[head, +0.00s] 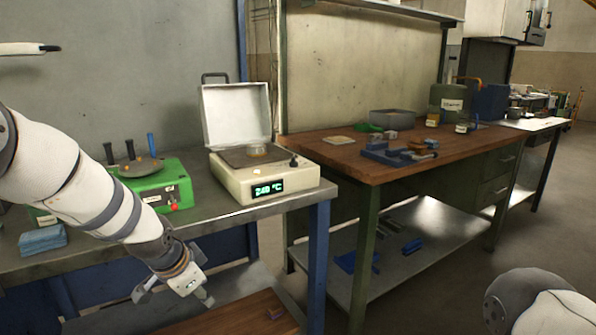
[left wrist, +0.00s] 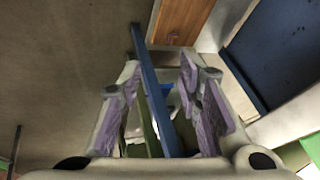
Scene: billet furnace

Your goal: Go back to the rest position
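My left gripper (head: 176,298) hangs low in front of the metal bench, below its top, pointing down. In the left wrist view the fingers of my left gripper (left wrist: 160,80) are spread apart with nothing held between them; a blue bench leg (left wrist: 150,85) shows behind the gap. Part of my right arm shows at the bottom right of the head view, but its gripper is out of view. The cream furnace (head: 262,185) stands on the bench with its lid (head: 236,115) raised and its display reading 240 °C. A small round piece (head: 257,151) sits on its plate.
A green device (head: 155,187) with upright handles and a blue stack (head: 42,239) lie on the metal bench (head: 230,226). A wooden workbench (head: 350,160) to the right carries a blue vise (head: 390,154) and a grey bin (head: 392,119). Open floor lies at front right.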

